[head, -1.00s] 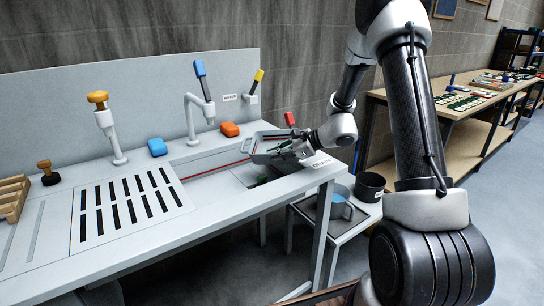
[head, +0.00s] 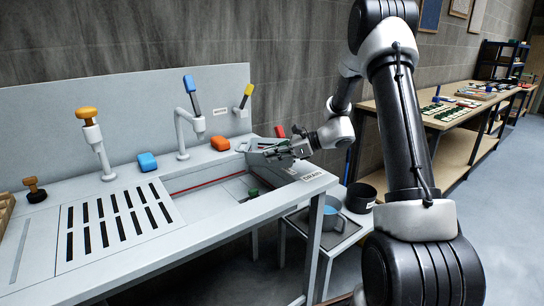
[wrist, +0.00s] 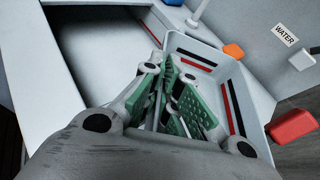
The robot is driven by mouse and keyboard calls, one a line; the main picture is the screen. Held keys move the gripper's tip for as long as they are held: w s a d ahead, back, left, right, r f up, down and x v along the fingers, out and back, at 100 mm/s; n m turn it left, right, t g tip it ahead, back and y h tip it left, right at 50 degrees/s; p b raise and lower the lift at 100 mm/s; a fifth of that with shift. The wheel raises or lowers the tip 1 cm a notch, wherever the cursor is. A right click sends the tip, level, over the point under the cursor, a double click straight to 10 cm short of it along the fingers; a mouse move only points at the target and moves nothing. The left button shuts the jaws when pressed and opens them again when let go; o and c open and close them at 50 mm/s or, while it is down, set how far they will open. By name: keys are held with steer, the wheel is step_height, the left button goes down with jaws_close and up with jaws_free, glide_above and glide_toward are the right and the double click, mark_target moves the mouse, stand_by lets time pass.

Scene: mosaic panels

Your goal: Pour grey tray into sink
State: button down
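The grey tray (head: 256,146) is at the right end of the sink in the head view, at the tip of my gripper (head: 270,152). In the wrist view the tray (wrist: 203,48) is tilted, with red and black stripes on its inner walls. My gripper's green-padded fingers (wrist: 172,85) are close together at its near wall and appear shut on it. The sink (head: 205,188) is a pale recessed basin with a red line along its back wall. A small dark green thing (head: 253,193) shows in it below the tray. My gripper hides part of the tray.
A slotted rack (head: 118,222) lies left of the sink.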

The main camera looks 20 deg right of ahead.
steer(key=shift+r, duration=2.05)
